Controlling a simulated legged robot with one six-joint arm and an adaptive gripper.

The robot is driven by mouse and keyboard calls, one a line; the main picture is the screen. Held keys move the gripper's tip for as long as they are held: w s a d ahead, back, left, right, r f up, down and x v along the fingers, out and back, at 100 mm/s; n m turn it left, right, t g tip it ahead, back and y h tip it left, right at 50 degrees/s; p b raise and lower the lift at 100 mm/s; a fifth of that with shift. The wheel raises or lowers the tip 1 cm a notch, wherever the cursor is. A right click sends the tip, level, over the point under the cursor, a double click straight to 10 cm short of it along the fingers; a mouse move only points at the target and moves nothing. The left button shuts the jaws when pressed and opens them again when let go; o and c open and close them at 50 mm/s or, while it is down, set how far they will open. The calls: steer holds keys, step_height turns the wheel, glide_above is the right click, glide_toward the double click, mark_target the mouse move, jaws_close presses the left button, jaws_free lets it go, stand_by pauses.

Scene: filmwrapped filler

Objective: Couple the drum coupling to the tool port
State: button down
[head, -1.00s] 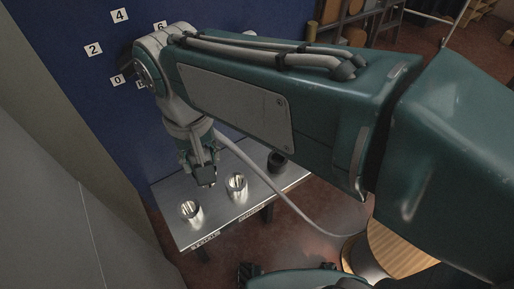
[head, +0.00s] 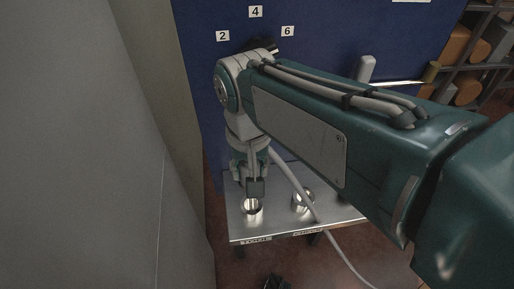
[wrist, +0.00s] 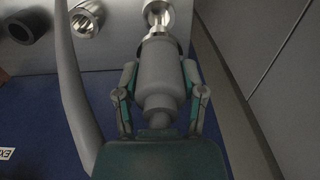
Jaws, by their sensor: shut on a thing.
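My gripper (wrist: 160,80) is shut on the drum coupling (wrist: 158,65), a grey stepped cylinder with its narrower end pointing at a silver port. In the head view my gripper (head: 254,186) is directly above the left silver port (head: 251,207) on the metal table. That port shows in the wrist view as a bright ring (wrist: 157,12) just beyond the coupling's end. I cannot tell whether they touch. A second silver port (head: 302,201) stands to the right. A dark port (wrist: 28,22) shows beyond it in the wrist view.
A grey hose (head: 292,182) curves from my gripper past the second port and over the table's front edge. A grey wall (head: 110,150) stands close on the left. A blue panel (head: 320,70) with number tags rises behind the metal table (head: 275,224).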

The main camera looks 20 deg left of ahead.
steer(key=shift+f, duration=4.05)
steer(key=shift+f, duration=0.2)
steer(key=shift+d+f, duration=0.15)
steer(key=shift+f, duration=0.05)
steer(key=shift+c, duration=0.5)
jaws_free()
steer(key=shift+a, duration=0.2)
steer(key=shift+d+r, duration=0.1)
steer(key=shift+r, duration=0.05)
step_height(320, 180, up, 12)
steer(key=shift+f, duration=0.15)
steer(key=shift+w, duration=0.1)
